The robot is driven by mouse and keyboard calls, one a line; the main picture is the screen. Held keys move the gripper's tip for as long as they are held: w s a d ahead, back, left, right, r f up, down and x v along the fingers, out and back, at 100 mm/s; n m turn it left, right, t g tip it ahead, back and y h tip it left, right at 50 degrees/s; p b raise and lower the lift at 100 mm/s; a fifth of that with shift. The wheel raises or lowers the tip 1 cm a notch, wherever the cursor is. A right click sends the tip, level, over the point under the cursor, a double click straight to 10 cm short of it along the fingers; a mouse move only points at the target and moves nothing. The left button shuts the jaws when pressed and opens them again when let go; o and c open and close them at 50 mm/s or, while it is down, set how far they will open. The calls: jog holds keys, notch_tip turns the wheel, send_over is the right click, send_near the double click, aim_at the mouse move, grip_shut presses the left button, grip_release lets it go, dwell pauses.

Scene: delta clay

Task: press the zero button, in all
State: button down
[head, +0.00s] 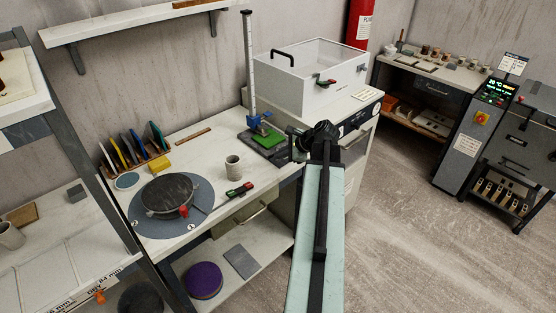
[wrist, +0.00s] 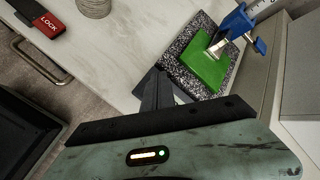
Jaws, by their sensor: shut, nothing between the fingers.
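No zero button can be clearly made out in either view. A height stand with a tall scale column (head: 250,70) and a blue slider (head: 259,124) stands on the bench, over a green pad (head: 264,138) on a dark speckled base. In the wrist view the blue slider (wrist: 238,24), green pad (wrist: 208,68) and speckled base (wrist: 178,48) show at upper right. My gripper (head: 291,140) is shut and empty, close to the base's near right side. In the wrist view its dark fingertips (wrist: 158,78) lie beside the base's lower left corner; contact cannot be told.
A white lidded box (head: 310,85) stands on a cabinet with a dark front panel (head: 360,118). A cup (head: 233,167), a red lock tag (head: 240,189) and a round sieve (head: 168,195) are on the bench. The floor at right is clear before a control post (head: 470,140).

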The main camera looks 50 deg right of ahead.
aim_at(280, 162)
jog(key=shift+r+p, duration=0.55)
jog(key=shift+r, duration=0.15)
notch_tip(280, 162, up, 5)
jog(key=p, duration=0.5)
jog(key=shift+r, duration=0.1)
jog(key=shift+s+f, duration=0.1)
jog(key=shift+f, duration=0.1)
